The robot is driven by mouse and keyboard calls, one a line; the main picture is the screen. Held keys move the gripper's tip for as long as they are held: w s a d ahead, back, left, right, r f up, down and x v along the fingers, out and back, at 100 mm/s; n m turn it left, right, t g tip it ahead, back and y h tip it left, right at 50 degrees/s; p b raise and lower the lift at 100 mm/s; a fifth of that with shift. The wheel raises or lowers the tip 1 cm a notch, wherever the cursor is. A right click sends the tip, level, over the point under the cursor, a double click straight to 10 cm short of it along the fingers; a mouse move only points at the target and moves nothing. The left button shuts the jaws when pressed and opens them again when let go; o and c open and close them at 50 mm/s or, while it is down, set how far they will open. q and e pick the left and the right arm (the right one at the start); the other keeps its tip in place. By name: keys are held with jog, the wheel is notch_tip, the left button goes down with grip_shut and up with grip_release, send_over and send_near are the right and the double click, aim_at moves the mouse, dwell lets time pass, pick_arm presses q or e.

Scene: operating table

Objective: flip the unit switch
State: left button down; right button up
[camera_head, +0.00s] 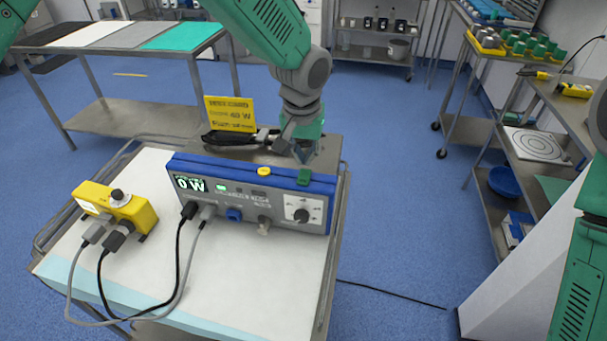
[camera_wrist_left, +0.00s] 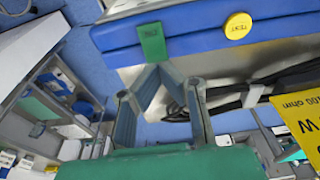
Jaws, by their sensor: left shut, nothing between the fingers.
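The blue and grey unit (camera_head: 250,190) stands on the cart, its display reading 0 W and a small green light lit on its front. A green switch (camera_head: 304,177) sits on its top right edge; it also shows in the left wrist view (camera_wrist_left: 152,42). A round yellow TEST button (camera_head: 264,171) is left of it. My left gripper (camera_head: 302,154) is behind the unit, close to the switch. In the left wrist view its shut, empty fingertips (camera_wrist_left: 159,72) point at the switch's near end; contact cannot be told. My right gripper is out of view.
A yellow sign (camera_head: 230,113) and dark cables (camera_head: 238,138) are behind the unit. A yellow box (camera_head: 116,206) with plugged cables stands at the cart's left. The white cart top (camera_head: 250,285) in front is mostly clear. Shelves and a side table are at right.

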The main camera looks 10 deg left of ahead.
aim_at(306, 172)
pick_arm(q)
jog(key=shift+d, duration=0.3)
jog(key=shift+a+f, duration=0.2)
jog(key=shift+f, duration=0.15)
jog(key=shift+d+f+b, duration=0.1)
jog(key=shift+f+b, duration=0.4)
jog(key=shift+f, duration=0.5)
dwell(0.7)
notch_tip(306, 172, up, 7)
jog(key=p, duration=0.6)
jog(key=shift+r+p, duration=0.1)
jog(key=shift+p, duration=0.2)
dwell(0.3)
